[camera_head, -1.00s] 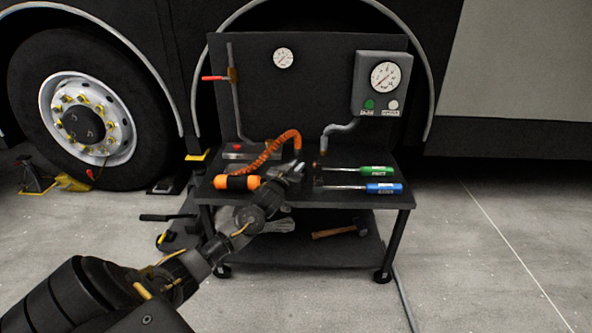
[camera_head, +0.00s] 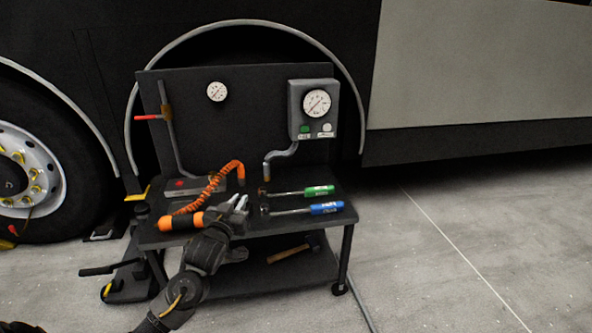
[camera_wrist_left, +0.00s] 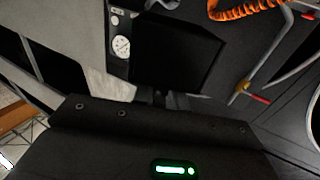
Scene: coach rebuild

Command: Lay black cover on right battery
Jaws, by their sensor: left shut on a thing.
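My left gripper (camera_head: 238,204) is shut at the front of a dark trolley bench in the head view. In the left wrist view a flat, very dark shape with straight edges stands ahead of the gripper; it appears to be the black cover (camera_wrist_left: 178,58), held in the jaws. In the head view the cover does not stand out against the dark bench. I see no battery in either view. My right gripper is not in view.
A bus wheel (camera_head: 32,170) is at left. The floor at right is clear.

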